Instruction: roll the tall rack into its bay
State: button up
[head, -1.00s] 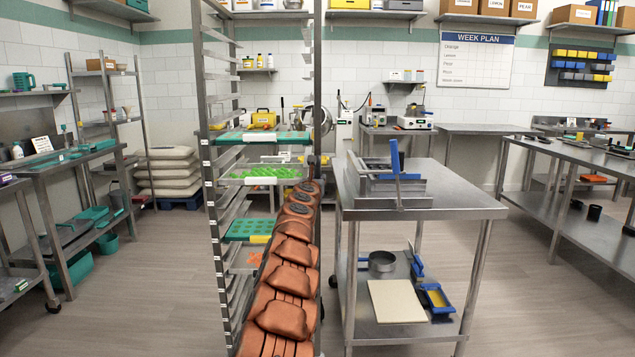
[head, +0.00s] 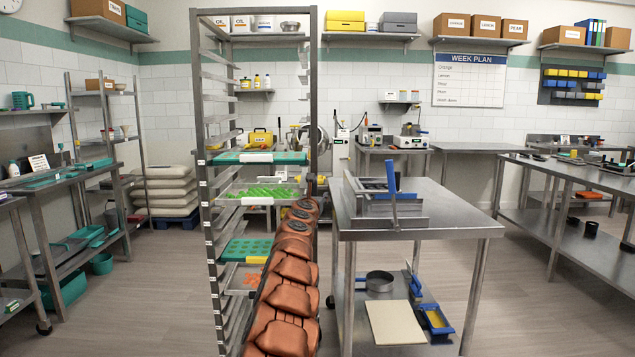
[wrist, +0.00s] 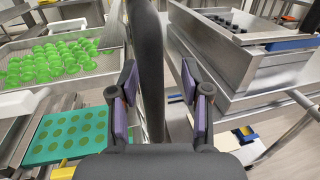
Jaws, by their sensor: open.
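The tall rack (head: 205,200) is a metal frame with runners on its sides. It stands upright in the head view, left of the steel worktable. It holds a teal tray (head: 235,158), a tray of green gummies (head: 245,193) and a teal mould tray (head: 243,249). In the wrist view my gripper (wrist: 160,75) is open, its purple-padded fingers apart. A dark upright bar (wrist: 147,60) stands close between or just beyond the fingers; contact cannot be told. In the head view my arm hides the rack's lower right part and the gripper mostly. No marked bay is recognisable.
The steel worktable (head: 450,215) stands close to the rack's right, bearing a metal frame with a blue handle (head: 391,185). Flour sacks (head: 167,190) are stacked behind left. A side bench (head: 75,185) is at left. Open floor (head: 150,300) lies between that bench and the rack.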

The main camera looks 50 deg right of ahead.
jog(key=shift+d+r, duration=0.1)
jog(key=shift+r, duration=1.3)
notch_tip(320, 180, up, 6)
jog(key=shift+s, duration=0.2)
dwell(0.4)
